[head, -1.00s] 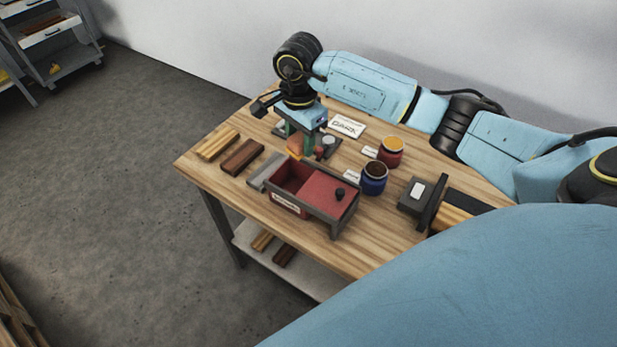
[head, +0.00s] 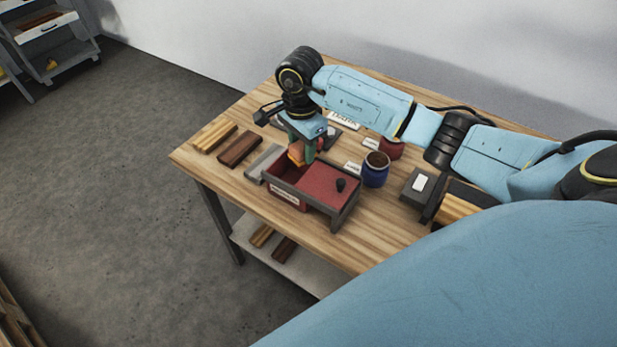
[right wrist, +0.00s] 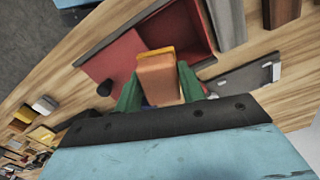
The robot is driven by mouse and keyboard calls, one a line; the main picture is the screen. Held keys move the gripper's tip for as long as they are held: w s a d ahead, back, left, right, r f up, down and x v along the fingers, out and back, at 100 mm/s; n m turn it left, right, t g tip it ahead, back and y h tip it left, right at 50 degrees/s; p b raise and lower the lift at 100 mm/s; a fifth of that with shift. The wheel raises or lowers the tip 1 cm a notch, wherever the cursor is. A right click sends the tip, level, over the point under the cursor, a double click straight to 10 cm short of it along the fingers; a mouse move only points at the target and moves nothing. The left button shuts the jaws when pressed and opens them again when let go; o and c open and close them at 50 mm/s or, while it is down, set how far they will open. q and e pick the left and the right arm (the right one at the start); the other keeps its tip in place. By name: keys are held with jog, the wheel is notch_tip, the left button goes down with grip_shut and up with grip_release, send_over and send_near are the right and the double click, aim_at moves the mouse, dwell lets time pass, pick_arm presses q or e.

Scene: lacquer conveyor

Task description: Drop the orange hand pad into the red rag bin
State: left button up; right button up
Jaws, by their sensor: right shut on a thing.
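The orange hand pad (head: 296,153) is held between the green fingers of my right gripper (head: 303,150), over the far edge of the red rag bin (head: 285,195). In the right wrist view the pad (right wrist: 160,78) sits between the two green fingers of the gripper (right wrist: 160,85). The bin (right wrist: 115,55) lies beyond it there, its open red compartment partly hidden by the pad. The bin has a red lid panel with a dark knob (head: 340,184) over its right part, and its left part is open. My left gripper is not in view.
A dark grey box (head: 418,186) stands near the right side of the table.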

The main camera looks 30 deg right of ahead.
jog(key=o, duration=1)
notch_tip(320, 180, up, 14)
jog(key=shift+f+b, duration=0.25)
jog(key=shift+b, duration=0.35)
